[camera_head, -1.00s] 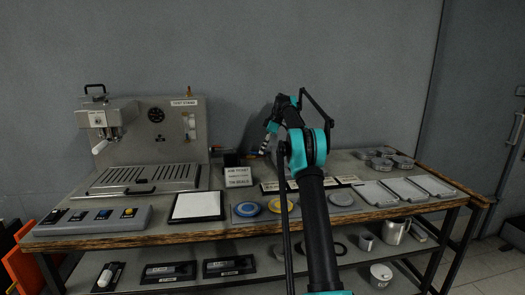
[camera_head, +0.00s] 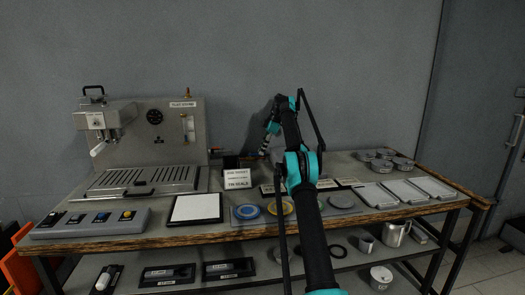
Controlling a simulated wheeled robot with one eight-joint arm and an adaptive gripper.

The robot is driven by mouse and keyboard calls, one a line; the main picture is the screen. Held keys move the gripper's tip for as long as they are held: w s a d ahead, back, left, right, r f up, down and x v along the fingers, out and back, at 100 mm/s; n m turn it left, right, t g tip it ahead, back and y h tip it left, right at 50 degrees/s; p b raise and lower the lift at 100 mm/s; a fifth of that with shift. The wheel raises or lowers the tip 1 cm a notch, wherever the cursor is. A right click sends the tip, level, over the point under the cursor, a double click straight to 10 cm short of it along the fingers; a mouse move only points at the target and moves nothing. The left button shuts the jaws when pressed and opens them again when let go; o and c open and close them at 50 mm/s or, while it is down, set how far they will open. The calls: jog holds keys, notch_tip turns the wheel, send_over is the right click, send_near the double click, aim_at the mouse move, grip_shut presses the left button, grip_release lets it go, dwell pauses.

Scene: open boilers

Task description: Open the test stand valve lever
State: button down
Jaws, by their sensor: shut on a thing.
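The test stand (camera_head: 171,135) is a grey metal machine at the back left of the bench, with a round dark gauge and a slotted drip tray. A white-tipped lever (camera_head: 98,149) slants down from under its head at the left; I take it for the valve lever. My gripper (camera_head: 263,152) is small and partly hidden at the end of my folded arm, well to the right of the test stand and apart from the lever. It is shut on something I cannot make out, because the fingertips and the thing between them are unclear.
A job ticket sign (camera_head: 237,179) stands between the stand and my arm. A button panel (camera_head: 92,224) and a white pad (camera_head: 196,208) lie in front. Coloured discs, trays (camera_head: 405,190) and round tins fill the right side. A wall stands close behind.

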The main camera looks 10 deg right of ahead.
dwell(0.4)
jog(key=c, duration=1.5)
grip_release()
jog(key=shift+s, duration=0.1)
